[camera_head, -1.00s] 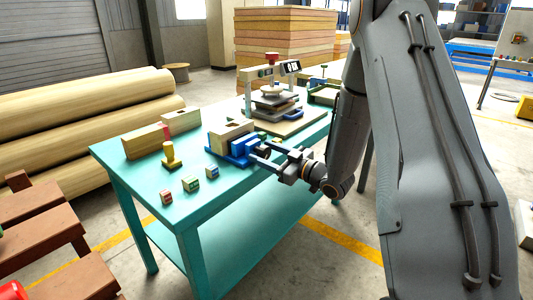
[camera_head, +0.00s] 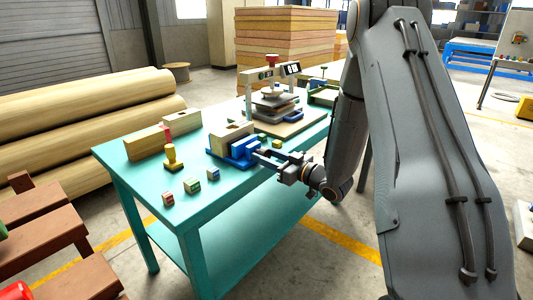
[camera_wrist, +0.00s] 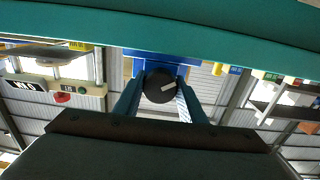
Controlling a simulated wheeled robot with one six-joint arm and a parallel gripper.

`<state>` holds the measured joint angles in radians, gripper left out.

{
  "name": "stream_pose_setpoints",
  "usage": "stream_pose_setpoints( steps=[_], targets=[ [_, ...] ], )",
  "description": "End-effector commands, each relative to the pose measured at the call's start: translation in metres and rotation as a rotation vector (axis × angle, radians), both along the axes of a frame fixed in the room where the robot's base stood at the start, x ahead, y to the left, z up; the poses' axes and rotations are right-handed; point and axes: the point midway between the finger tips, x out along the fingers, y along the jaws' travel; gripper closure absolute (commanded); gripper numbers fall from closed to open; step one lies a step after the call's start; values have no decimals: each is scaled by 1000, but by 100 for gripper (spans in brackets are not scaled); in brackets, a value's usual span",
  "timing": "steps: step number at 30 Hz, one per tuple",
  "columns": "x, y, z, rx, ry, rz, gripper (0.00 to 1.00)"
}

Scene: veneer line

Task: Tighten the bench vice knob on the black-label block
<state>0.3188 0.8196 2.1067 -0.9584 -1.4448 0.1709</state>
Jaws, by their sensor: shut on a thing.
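A blue bench vice (camera_head: 240,155) stands on the teal bench near its front edge, with a pale wooden block (camera_head: 228,134) in it. Any label on the block is too small to read. The vice's round black knob (camera_wrist: 159,86), with a white mark line, faces me in the wrist view. My gripper (camera_head: 262,156) reaches in from the right at the bench edge. In the wrist view its two fingers (camera_wrist: 160,95) lie on either side of the knob and are shut on it. The head view hides most of the knob behind the fingers.
The teal bench (camera_head: 215,192) holds small coloured blocks (camera_head: 191,185), a yellow stamp-like piece (camera_head: 171,157), longer wooden blocks (camera_head: 144,142) and a press (camera_head: 272,98) behind the vice. Large logs (camera_head: 90,115) lie at the left. Open floor lies right of the bench.

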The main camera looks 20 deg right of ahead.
Motion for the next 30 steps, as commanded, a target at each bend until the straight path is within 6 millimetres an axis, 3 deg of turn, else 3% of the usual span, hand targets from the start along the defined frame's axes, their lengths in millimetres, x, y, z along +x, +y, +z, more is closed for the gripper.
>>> stream_pose_setpoints(
  steps=[16,30],
  targets=[
    [2,-2,4,352,251,-4,86],
    [2,-2,3,476,338,-5,86]
  ],
)
